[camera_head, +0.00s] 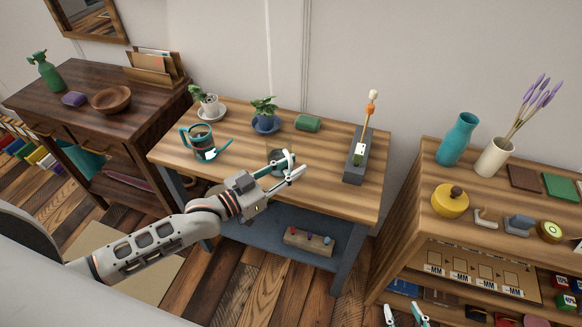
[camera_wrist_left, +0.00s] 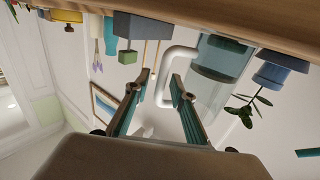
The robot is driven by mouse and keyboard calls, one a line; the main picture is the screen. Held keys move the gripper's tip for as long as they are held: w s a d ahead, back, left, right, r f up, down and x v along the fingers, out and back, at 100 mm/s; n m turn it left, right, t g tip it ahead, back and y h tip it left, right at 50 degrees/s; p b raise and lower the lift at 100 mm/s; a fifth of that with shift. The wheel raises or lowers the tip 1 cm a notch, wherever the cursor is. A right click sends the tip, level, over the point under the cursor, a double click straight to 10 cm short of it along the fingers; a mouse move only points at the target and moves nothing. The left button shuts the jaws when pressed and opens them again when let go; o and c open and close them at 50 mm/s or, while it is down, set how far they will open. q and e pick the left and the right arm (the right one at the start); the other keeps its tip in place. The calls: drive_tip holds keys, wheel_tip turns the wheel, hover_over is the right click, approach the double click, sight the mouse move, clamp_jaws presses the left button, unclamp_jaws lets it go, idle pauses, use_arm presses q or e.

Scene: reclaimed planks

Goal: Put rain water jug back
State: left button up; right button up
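A clear jug with bluish water and a white handle (camera_wrist_left: 215,62) stands on the plank table (camera_head: 235,180); the wrist view shows it upside down. In the head view the jug (camera_head: 284,157) is partly hidden behind my left gripper (camera_head: 287,165). In the wrist view my left gripper (camera_wrist_left: 162,77) is open, its fingertips apart on either side of the jug's white handle. I cannot tell whether they touch it. My right gripper (camera_head: 406,312) shows only at the bottom edge of the head view, its teal fingers apart and empty.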

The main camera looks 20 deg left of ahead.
use_arm(q)
drive_tip(key=v, duration=1.2)
drive_tip(key=s+d+f+n+g+y, duration=0.1)
drive_tip(key=s+f+y, duration=0.3)
drive_tip(key=f, duration=0.5)
drive_tip(key=s+d+f+n+g+y, duration=0.1)
drive_tip(key=s+f+g+y, duration=0.2)
drive_tip(key=s+f, duration=0.5)
wheel_tip(320, 180, down, 2)
drive_tip(key=shift+d+f+n+y, duration=0.2)
drive_tip(key=shift+d+n+y, duration=0.15)
drive_tip(key=shift+n+y, duration=0.05)
use_arm(e)
drive_tip(key=shift+r, duration=0.3)
